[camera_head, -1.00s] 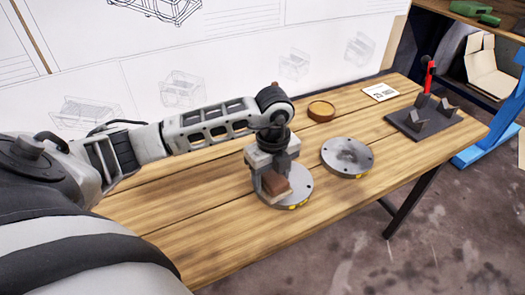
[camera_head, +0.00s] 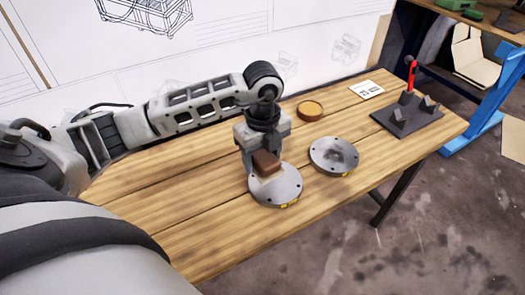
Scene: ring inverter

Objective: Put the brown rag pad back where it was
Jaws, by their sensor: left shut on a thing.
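The brown rag pad (camera_head: 266,162) is a small brown block with a paler underside. My left gripper (camera_head: 262,158) points down and is shut on it, above the back part of the nearer grey metal disc (camera_head: 281,188). I cannot tell whether the pad touches the disc. A second grey metal disc (camera_head: 334,155) with dark smudges lies to the right, apart from the gripper. My right gripper is not in view.
A round wooden dish (camera_head: 310,111) stands behind the discs. A white card (camera_head: 367,90) and a dark plate with metal blocks and a red-handled tool (camera_head: 408,120) are at the right end. The wooden table (camera_head: 190,220) is clear at front left.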

